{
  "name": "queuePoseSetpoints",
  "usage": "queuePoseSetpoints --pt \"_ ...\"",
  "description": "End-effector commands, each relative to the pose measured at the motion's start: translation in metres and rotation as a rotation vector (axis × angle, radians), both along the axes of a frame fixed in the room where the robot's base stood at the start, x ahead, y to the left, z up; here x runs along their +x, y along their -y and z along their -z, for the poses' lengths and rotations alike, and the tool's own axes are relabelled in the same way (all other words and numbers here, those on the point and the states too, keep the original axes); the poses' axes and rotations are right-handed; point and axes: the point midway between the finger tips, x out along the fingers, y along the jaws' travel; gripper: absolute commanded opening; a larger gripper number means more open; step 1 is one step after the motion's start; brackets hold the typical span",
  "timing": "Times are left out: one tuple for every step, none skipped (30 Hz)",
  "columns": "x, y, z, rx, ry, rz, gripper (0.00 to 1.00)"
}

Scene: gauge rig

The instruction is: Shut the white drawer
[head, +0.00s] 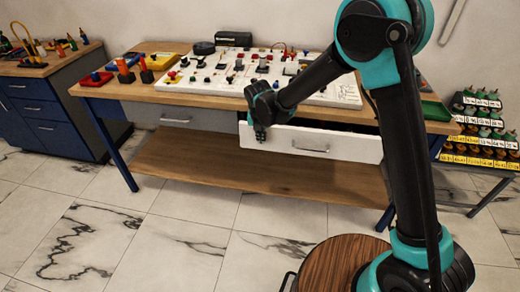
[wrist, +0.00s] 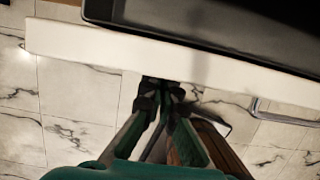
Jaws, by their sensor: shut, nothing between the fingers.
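The white drawer (head: 340,145) under the workbench stands partly open, its dark inside showing behind the front. My gripper (head: 260,137) is at the left end of the drawer front. In the wrist view my gripper (wrist: 160,85) is shut and empty, with its tips close to the white drawer front (wrist: 130,48); I cannot tell if they touch it. The handle also shows in the wrist view (wrist: 280,117), to the right of the fingers.
A grey drawer (head: 175,119) beside it on the left is shut. The workbench (head: 120,90) carries a white panel (head: 205,87) with several knobs and switches. A rack of small bottles (head: 485,130) stands at the right.

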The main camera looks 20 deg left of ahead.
Motion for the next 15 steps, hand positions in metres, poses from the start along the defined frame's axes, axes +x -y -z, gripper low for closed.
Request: queuePoseSetpoints --pt "0.014 -0.003 0.0 0.0 0.001 0.004 0.0" --pt "0.021 -0.004 0.0 0.0 0.001 0.003 0.0" --pt "0.029 -0.006 0.0 0.0 0.001 0.003 0.0" --pt "0.035 -0.008 0.0 0.0 0.001 0.003 0.0" --pt "0.041 -0.009 0.0 0.0 0.001 0.003 0.0" --pt "0.048 -0.011 0.0 0.0 0.001 0.002 0.0" --pt "0.053 -0.012 0.0 0.0 0.0 0.002 0.0" --pt "0.057 -0.013 0.0 0.0 0.0 0.002 0.0" --pt "0.063 -0.015 0.0 0.0 0.0 0.002 0.0" --pt "0.067 -0.016 0.0 0.0 0.0 0.002 0.0" --pt "0.07 -0.016 0.0 0.0 0.0 0.002 0.0" --pt "0.074 -0.017 0.0 0.0 0.0 0.001 0.0" --pt "0.076 -0.018 0.0 0.0 0.0 0.001 0.0" --pt "0.078 -0.018 0.0 0.0 0.0 0.001 0.0" --pt "0.081 -0.019 0.0 0.0 0.0 0.0 0.0"
